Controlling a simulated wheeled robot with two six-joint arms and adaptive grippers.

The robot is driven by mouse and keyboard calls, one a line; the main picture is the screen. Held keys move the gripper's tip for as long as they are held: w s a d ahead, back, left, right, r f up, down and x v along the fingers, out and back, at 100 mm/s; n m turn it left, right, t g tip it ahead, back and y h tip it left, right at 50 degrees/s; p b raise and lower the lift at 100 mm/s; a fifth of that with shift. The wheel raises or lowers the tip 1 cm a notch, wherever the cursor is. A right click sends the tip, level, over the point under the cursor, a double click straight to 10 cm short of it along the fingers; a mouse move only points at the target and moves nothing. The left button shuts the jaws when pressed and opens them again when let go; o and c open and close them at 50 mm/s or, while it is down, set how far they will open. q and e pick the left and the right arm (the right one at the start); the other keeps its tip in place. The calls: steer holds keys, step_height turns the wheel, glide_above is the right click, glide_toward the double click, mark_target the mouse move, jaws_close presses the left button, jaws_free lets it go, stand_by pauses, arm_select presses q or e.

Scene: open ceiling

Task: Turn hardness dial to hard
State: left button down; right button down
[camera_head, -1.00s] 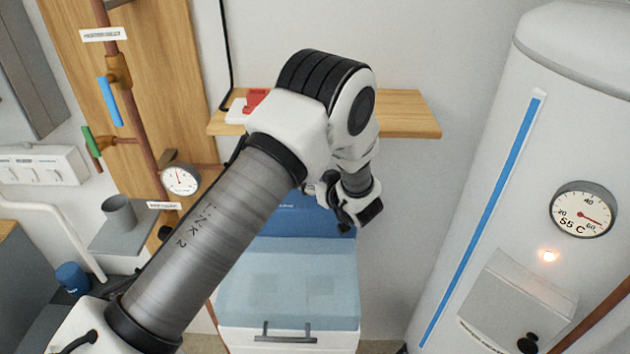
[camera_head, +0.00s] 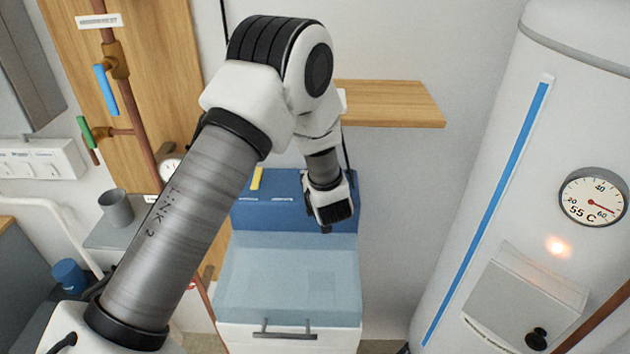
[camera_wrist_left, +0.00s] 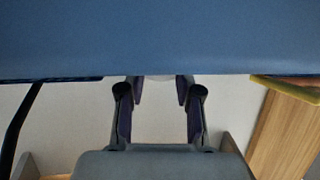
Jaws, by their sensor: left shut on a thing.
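The blue control panel (camera_head: 285,214) stands at the back of the softener cabinet, above its pale blue lid (camera_head: 270,270). My left gripper (camera_head: 327,226) is at the right part of this panel, pointing down in front of it. In the left wrist view the panel (camera_wrist_left: 160,38) fills the top, and my left gripper (camera_wrist_left: 160,92) has its fingers a little apart around a small pale piece (camera_wrist_left: 160,77) at the panel's edge. This may be the hardness dial; its markings and setting are hidden. My right gripper is not in view.
A yellow piece (camera_head: 257,178) stands at the panel's left; it also shows in the wrist view (camera_wrist_left: 290,89). A wooden shelf (camera_head: 395,103) is on the wall behind my arm. A white tank (camera_head: 500,180) with a gauge (camera_head: 594,197) stands right. Free room lies above the lid.

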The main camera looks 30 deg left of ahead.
arm_select(q)
steer(key=shift+s+a+m+t+h+b, duration=0.15)
steer(key=shift+m+t+h+b, duration=0.45)
steer(key=shift+m+t+h, duration=0.7)
steer(key=shift+m+h, duration=0.5)
steer(key=shift+m, duration=0.1)
steer(key=shift+r, duration=0.1)
steer(key=c, duration=0.8)
jaws_free()
steer(key=v, duration=1.1)
steer(key=shift+s+b, duration=0.3)
steer(key=shift+s, duration=0.05)
steer(key=shift+r, duration=0.15)
